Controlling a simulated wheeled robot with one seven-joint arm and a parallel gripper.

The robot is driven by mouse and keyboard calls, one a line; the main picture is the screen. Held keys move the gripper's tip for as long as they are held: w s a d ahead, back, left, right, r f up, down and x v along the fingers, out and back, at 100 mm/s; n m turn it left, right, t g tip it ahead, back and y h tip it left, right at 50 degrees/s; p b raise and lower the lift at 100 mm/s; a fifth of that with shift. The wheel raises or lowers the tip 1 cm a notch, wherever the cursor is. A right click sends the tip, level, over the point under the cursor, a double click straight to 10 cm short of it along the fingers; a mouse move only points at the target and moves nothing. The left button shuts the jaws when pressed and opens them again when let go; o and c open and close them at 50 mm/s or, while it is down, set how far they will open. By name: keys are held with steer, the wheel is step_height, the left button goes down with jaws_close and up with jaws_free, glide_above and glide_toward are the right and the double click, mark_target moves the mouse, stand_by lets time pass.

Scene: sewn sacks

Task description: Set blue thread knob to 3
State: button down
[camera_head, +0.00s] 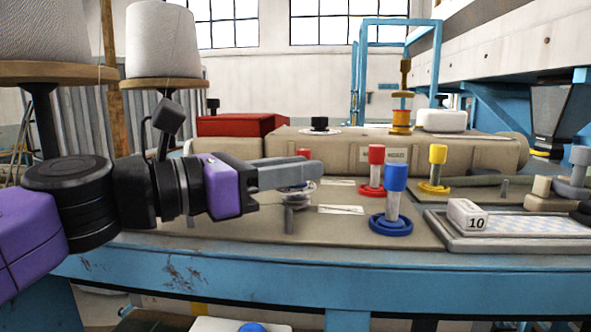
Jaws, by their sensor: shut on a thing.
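The blue thread knob (396,178) stands upright as a tall blue cap on a grey stem. Its round blue base (391,225) sits on the tan machine bed, right of the middle. I cannot read any numbers around it. My gripper (312,168) reaches in from the left, its grey fingers level and close together. The fingertips are left of the blue knob with a clear gap. A small silver disc piece (297,189) shows just under the fingers. The fingers hide what lies between them, so I cannot make out the held thing.
Red (375,170) and yellow (437,168) knobs stand behind the blue one. A white block marked 10 (467,214) sits on a grey tray (437,238) at right. Large thread cones (160,40) stand at left. A short grey post (289,219) is below my fingers.

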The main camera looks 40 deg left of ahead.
steer(key=shift+r, duration=0.15)
steer(key=c, duration=1.2)
jaws_free()
steer(key=shift+c, duration=0.2)
step_height(320, 180, up, 20)
steer(key=p, duration=0.4)
steer(key=shift+p, duration=0.35)
